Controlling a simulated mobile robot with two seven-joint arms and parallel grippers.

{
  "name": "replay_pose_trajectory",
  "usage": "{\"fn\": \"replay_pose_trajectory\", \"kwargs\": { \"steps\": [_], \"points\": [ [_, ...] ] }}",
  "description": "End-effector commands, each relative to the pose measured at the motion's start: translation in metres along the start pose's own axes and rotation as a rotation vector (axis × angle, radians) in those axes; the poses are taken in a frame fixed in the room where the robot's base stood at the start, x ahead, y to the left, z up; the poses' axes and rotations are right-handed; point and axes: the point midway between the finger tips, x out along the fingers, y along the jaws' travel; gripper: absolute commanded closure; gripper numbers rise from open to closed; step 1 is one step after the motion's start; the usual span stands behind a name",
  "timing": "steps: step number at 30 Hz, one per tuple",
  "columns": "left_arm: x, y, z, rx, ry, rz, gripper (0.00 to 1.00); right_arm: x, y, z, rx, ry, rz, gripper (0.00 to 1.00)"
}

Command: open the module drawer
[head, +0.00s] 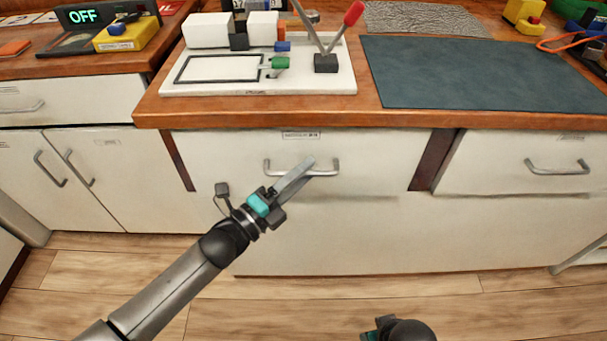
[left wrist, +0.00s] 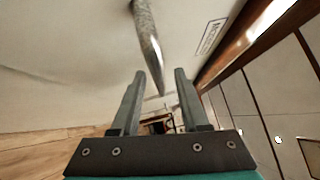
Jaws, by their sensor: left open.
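The module drawer (head: 380,150) is the wide white front under the middle of the worktop, with a small label at its top edge. It looks shut or nearly so. Its grey metal bar handle (head: 328,172) is partly covered by my left gripper (head: 308,165), which reaches it from the lower left. In the left wrist view the handle (left wrist: 148,35) runs down from the top, its lower end showing between the open fingertips (left wrist: 160,72). I cannot tell whether they touch it. My right gripper (head: 380,328) shows only in part at the bottom edge.
On the wooden worktop (head: 300,112) above are a white panel (head: 340,80) with a red-tipped lever (head: 354,13) and a dark mat (head: 480,75). Other handled drawers and cabinet doors (head: 90,165) flank the module drawer. The wooden floor (head: 400,295) in front is clear.

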Motion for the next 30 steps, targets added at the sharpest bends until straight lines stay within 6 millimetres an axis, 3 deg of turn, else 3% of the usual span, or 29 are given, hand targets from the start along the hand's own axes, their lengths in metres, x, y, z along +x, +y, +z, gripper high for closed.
{"fn": "replay_pose_trajectory", "kwargs": {
  "steps": [9,21,30],
  "points": [
    [0.0031,-0.0004,-0.0002,-0.001,0.000,-0.001,0.55,-0.0015,0.0003,-0.0011,0.000,0.002,0.001,0.50],
    [0.0026,-0.0002,-0.0001,-0.001,0.000,0.000,0.99,-0.0014,-0.0001,-0.0011,0.000,0.002,0.000,0.50],
    [0.0025,-0.0002,0.0000,0.000,0.000,0.000,1.00,-0.0013,-0.0002,-0.0010,0.000,0.002,0.000,0.50]
  ]
}}
